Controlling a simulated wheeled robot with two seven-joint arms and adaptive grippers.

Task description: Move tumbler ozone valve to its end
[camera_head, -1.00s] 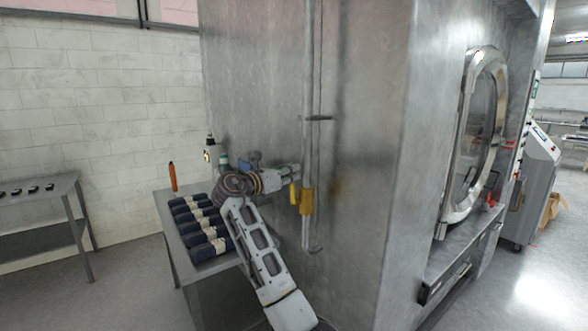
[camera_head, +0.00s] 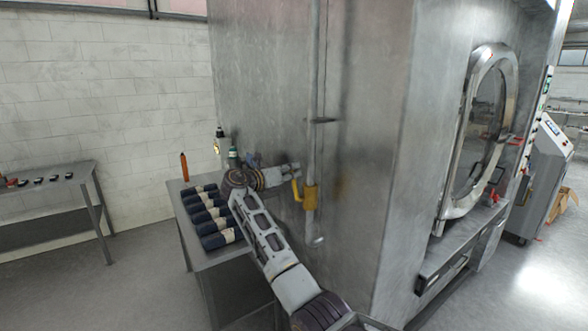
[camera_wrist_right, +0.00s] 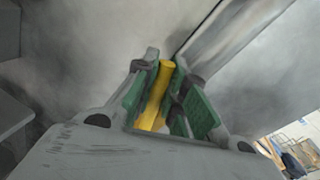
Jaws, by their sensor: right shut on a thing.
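The yellow ozone valve sits on the vertical pipe (camera_head: 315,120) on the side of the metal washer. Its yellow body (camera_head: 310,197) is around the pipe, and its yellow handle (camera_head: 296,190) stands beside it on the left. My right gripper (camera_head: 296,172) reaches in from the left at the top of the handle. In the right wrist view the yellow handle (camera_wrist_right: 155,97) lies between the green-padded fingers of the right gripper (camera_wrist_right: 164,88), which is shut on it. The handle's far end is partly hidden. My left gripper is not in view.
The washer's metal side (camera_head: 375,110) stands close behind the pipe. A table (camera_head: 215,262) with several dark rolls (camera_head: 207,212), an orange item (camera_head: 184,167) and bottles stands left of my arm. Another table (camera_head: 45,207) stands at the far left. The washer's round door (camera_head: 482,130) is on the right.

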